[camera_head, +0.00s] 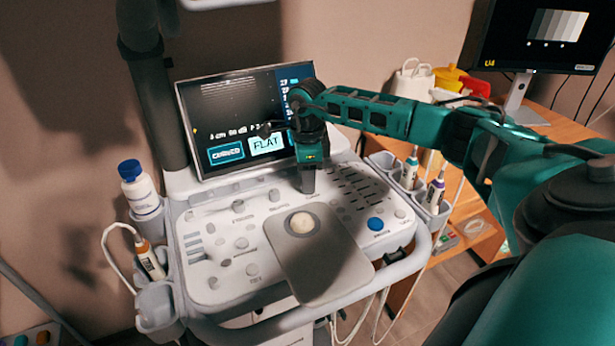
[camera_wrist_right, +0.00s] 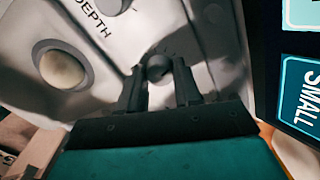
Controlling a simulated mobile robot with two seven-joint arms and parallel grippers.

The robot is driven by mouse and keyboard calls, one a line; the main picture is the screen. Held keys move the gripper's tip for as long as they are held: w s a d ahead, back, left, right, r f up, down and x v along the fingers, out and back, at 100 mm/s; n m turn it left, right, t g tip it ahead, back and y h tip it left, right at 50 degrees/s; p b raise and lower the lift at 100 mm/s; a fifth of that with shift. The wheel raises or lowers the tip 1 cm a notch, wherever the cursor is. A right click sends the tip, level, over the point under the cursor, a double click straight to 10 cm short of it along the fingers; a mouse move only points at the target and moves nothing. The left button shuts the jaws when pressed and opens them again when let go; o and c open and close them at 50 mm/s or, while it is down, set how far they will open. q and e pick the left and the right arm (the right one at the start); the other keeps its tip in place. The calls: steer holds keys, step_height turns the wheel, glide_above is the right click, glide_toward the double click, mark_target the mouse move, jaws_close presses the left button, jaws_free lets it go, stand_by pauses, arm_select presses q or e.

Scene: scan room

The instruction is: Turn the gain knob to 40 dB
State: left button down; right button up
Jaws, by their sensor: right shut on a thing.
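The ultrasound console's control panel (camera_head: 222,262) carries several grey knobs. My right gripper (camera_head: 308,188) points down onto the panel's upper middle, just below the monitor, and hides the knob there in the head view. In the right wrist view, my right gripper (camera_wrist_right: 160,74) is shut on a dark round knob (camera_wrist_right: 157,66), one finger on each side. This knob's own label is not visible; the word DEPTH stands on the panel nearby. The monitor (camera_head: 232,104) shows a line with a dB value, too small to read surely. My left gripper is not in view.
A trackball (camera_head: 302,224) and a blue button (camera_head: 375,224) are on the panel. Probes (camera_head: 435,192) stand in holders at the right. A blue-capped bottle (camera_head: 138,188) stands at the left. The monitor is close behind my right gripper.

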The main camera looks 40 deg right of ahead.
steer(key=c, duration=0.4)
steer(key=shift+o, duration=0.2)
steer(key=shift+n, duration=0.3)
steer(key=shift+n+b, duration=0.45)
steer(key=shift+n, duration=2.05)
steer(key=o, duration=1)
steer(key=shift+o, duration=0.2)
